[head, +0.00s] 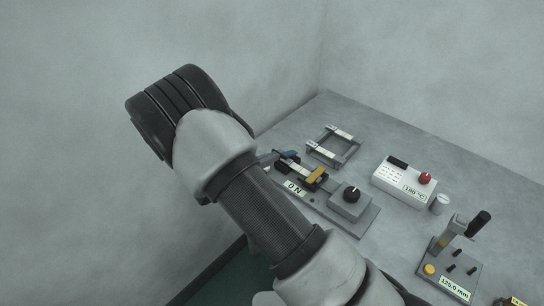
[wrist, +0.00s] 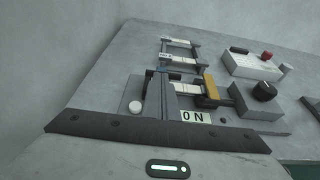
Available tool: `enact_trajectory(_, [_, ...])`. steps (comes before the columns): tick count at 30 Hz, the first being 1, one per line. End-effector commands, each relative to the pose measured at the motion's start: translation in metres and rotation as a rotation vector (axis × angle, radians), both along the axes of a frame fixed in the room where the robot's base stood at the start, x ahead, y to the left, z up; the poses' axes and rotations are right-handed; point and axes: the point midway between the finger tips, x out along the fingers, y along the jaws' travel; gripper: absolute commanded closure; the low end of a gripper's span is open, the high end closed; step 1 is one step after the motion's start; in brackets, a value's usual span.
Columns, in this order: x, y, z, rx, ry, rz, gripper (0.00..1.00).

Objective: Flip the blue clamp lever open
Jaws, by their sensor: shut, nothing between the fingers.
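The clamp fixture with the "0 N" label (head: 294,188) stands on the bench, partly hidden by my arm in the head view. A small part of the blue clamp lever (head: 287,155) shows at its left end, beside my arm. In the wrist view only a sliver of the blue lever (wrist: 162,69) shows, just beyond my fingertips. My gripper (wrist: 161,83) is shut and empty, its grey fingers over the left part of the fixture. I cannot tell if they touch the lever. A yellow clamp lever (head: 316,175) is on the fixture's right side, also in the wrist view (wrist: 210,87).
A black knob on a grey block (head: 350,202) is right of the clamps. A metal frame (head: 333,146) lies behind. A white control box with a red knob (head: 404,180) and a gauge stand with a black handle (head: 450,258) are farther right. A wall rises on the left.

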Motion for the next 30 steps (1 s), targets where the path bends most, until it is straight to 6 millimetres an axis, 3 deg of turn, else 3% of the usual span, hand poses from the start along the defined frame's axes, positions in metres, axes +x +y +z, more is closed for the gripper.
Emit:
enact_trajectory(1, [0.002, -0.005, 0.017, 0.035, 0.029, -0.007, 1.00])
enact_trajectory(10, [0.018, -0.021, 0.044, 0.238, 0.229, -0.007, 1.00])
enact_trajectory(14, [0.027, -0.029, 0.052, 0.324, 0.311, -0.007, 1.00])
enact_trajectory(30, [0.068, -0.069, 0.071, 0.309, 0.308, -0.002, 1.00])
